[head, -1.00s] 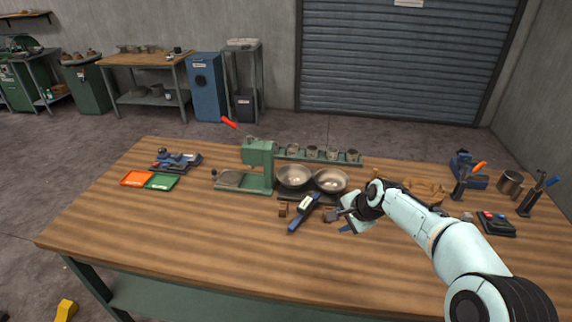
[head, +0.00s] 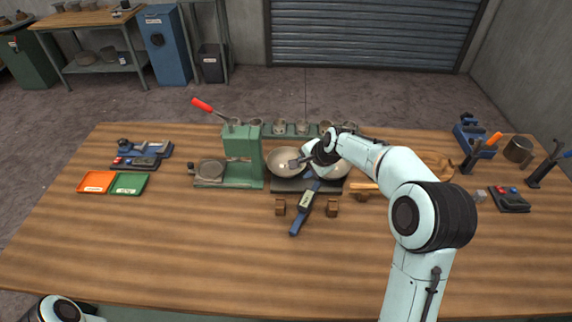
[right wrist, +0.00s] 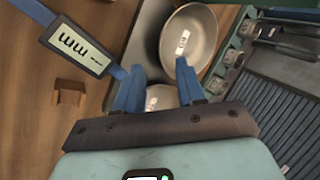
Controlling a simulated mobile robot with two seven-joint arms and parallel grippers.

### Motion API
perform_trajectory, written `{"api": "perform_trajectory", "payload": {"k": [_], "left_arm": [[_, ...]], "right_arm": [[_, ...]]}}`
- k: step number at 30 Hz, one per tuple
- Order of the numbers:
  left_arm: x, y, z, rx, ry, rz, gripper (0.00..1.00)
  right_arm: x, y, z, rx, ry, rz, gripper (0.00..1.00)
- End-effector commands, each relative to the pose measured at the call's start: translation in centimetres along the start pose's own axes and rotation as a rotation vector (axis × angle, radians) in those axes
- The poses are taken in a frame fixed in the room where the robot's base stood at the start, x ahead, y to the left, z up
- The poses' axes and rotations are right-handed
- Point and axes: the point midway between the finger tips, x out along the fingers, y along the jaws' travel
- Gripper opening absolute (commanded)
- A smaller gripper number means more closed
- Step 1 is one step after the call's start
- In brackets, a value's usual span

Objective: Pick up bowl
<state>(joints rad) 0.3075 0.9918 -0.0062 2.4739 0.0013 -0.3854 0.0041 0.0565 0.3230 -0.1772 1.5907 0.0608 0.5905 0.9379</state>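Two shiny metal bowls sit side by side on a dark tray (head: 292,185) mid-table. The left bowl (head: 284,161) shows almost whole in the head view. The right bowl (head: 341,171) is mostly hidden behind my right gripper and wrist. My right gripper (head: 295,163) is above the bowls, its tips near the left bowl's right side. In the right wrist view the blue fingers (right wrist: 157,73) are apart. One bowl (right wrist: 190,42) lies beyond the tips; the other (right wrist: 161,97) shows partly between the fingers. Contact cannot be told. My left gripper is out of view.
A green press with a red handle (head: 237,157) stands left of the bowls. A blue digital caliper (head: 304,208) lies in front, between small wooden blocks (head: 280,207). A rack of metal cups (head: 302,129) stands behind. The front of the table is clear.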

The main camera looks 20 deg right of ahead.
Motion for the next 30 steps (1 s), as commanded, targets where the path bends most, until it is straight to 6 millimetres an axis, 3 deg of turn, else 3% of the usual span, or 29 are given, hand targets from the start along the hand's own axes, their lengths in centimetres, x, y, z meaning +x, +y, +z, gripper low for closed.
{"api": "perform_trajectory", "payload": {"k": [3, 11, 18, 28, 30], "left_arm": [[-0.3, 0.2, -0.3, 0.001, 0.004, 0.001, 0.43], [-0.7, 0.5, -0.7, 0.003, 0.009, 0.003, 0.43], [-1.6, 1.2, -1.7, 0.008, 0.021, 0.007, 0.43], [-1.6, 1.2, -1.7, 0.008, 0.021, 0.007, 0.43], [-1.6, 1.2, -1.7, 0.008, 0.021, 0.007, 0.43]], "right_arm": [[1.8, -0.2, -0.1, 0.000, 0.000, -0.001, 0.39], [3.8, -0.2, -0.2, 0.002, 0.000, -0.001, 0.39], [7.2, -0.3, -0.5, -0.001, 0.000, -0.002, 0.39], [8.0, -0.1, -0.5, 0.000, 0.001, -0.003, 0.39], [7.9, -0.1, -0.5, 0.000, 0.001, -0.002, 0.16]]}}
